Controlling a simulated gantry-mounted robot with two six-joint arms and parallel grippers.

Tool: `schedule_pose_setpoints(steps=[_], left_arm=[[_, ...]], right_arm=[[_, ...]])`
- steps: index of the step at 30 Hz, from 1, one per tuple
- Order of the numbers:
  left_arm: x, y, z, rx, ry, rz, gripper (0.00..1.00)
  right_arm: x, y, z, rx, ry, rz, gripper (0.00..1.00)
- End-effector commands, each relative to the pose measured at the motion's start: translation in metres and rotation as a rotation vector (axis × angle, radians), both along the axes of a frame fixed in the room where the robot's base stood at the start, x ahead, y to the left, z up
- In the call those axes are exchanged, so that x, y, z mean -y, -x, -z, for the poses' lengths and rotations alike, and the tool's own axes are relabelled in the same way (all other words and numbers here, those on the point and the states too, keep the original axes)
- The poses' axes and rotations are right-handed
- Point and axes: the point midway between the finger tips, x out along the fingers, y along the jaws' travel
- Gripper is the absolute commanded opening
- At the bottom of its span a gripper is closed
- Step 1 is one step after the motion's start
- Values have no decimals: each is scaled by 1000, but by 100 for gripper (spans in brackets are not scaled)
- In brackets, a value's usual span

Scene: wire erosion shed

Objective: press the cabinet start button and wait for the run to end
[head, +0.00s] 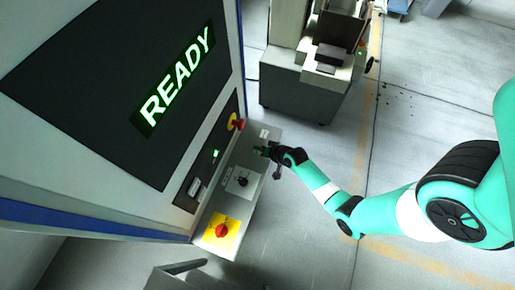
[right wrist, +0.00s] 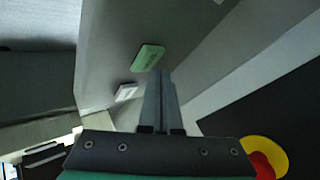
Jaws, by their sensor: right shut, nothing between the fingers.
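The cabinet (head: 215,105) fills the left of the head view, and its black screen reads READY in green letters (head: 177,82). A green lettered button (right wrist: 148,57) is on the grey panel in the right wrist view; its lettering is too blurred to read. My right gripper (right wrist: 159,76) is shut and empty, its fingertips just below the button in that picture. I cannot tell whether they touch it. In the head view the right gripper (head: 267,151) is at the panel's far end and largely covers the button. My left gripper is not in view.
A red mushroom knob on yellow (head: 236,122) is on the cabinet front, also in the right wrist view (right wrist: 263,158). A black rotary knob (head: 243,181) and a red switch on a yellow plate (head: 221,230) share the panel. A grey machine (head: 305,85) stands behind; floor lies open right.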

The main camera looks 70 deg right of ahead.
Motion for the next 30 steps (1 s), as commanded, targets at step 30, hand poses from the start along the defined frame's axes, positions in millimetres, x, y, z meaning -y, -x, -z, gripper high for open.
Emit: schedule_pose_setpoints(steps=[30], left_arm=[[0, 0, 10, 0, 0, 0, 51]], right_arm=[[0, 0, 12, 0, 0, 0, 0]])
